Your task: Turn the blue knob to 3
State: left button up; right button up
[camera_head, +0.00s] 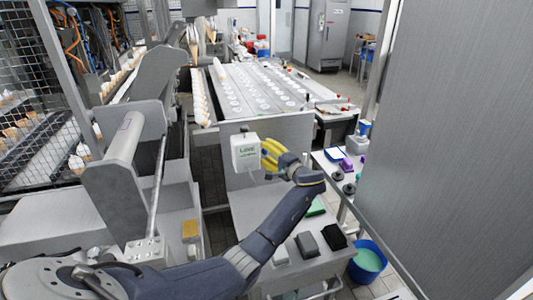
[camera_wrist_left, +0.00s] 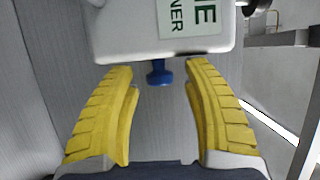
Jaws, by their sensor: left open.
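The blue knob (camera_wrist_left: 158,73) sticks out from the edge of a white box with a green and white label (camera_wrist_left: 188,16), in the left wrist view. In the head view the white box (camera_head: 245,151) is mounted on a grey panel; I cannot make out the knob there. My left gripper (camera_head: 266,153) has yellow ribbed fingers and is beside the box's right side. In the wrist view its fingers (camera_wrist_left: 163,68) are open, one on each side of the knob, with a visible gap to each. The knob's setting cannot be read. My right gripper is not in view.
The grey panel (camera_head: 296,128) stands behind the box. Below is a light worktop (camera_head: 255,207) with dark blocks (camera_head: 307,244). A blue bucket (camera_head: 368,260) is on the floor at right. A large grey wall (camera_head: 460,150) bounds the right side.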

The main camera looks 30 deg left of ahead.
pick_arm(q)
jog(key=shift+c, duration=0.3)
grip_shut()
dwell(0.5)
